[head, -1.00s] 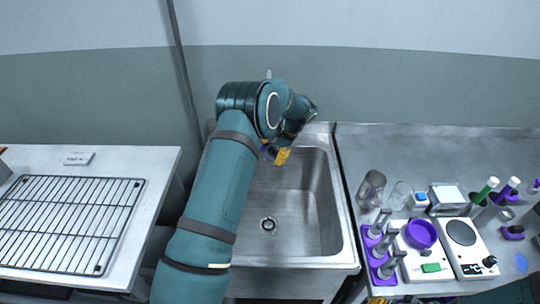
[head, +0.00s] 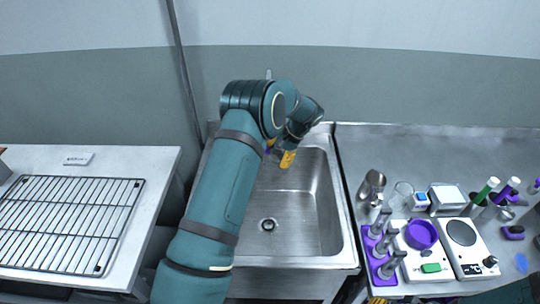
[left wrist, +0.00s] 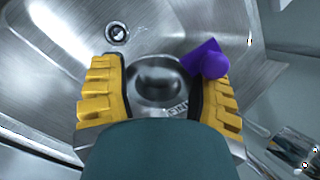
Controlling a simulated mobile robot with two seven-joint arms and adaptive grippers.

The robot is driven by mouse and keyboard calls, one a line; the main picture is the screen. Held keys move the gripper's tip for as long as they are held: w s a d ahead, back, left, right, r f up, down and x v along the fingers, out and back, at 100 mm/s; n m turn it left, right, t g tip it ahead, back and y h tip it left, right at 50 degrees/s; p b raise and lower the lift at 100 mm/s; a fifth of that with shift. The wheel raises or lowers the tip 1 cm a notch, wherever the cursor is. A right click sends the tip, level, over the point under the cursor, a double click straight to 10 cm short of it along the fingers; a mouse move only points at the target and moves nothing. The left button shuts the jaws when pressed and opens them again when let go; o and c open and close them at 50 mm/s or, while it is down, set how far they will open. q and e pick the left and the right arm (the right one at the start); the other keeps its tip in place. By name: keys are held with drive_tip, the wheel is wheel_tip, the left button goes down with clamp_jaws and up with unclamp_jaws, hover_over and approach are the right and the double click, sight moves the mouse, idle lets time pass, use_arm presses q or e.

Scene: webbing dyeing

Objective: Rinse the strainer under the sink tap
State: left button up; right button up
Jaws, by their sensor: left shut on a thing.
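My left gripper (head: 287,158) is over the back part of the steel sink (head: 312,215), with its yellow fingers pointing down into the basin. In the left wrist view the gripper (left wrist: 158,92) is shut on the strainer, whose round metal bowl (left wrist: 158,84) shows between the fingers. A purple part (left wrist: 208,62) shows beside the right-hand finger and seems to be the strainer's handle. The sink tap shows only as a small tip (head: 268,73) behind my arm; a chrome fitting (left wrist: 295,148) is at the lower right of the wrist view. I cannot see any water running. My right gripper is not in view.
The drain (head: 268,225) lies in the clear basin floor. A white table with a wire rack (head: 60,222) is to the left. On the right counter (head: 430,150) stand glassware, a purple rack (head: 365,240), a scale with a purple dish (head: 421,234) and a hotplate (head: 462,232).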

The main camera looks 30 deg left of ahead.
use_arm(q)
drive_tip(key=s+d, duration=0.4)
drive_tip(key=shift+s+d, duration=0.2)
drive_tip(key=shift+d, duration=0.1)
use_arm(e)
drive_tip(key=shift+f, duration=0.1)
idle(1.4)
use_arm(q)
drive_tip(key=s+d+r+p, duration=0.2)
drive_tip(key=s+d+r, duration=0.1)
drive_tip(key=r, duration=0.1)
drive_tip(key=shift+s+d, duration=0.25)
drive_tip(key=shift+d, duration=0.05)
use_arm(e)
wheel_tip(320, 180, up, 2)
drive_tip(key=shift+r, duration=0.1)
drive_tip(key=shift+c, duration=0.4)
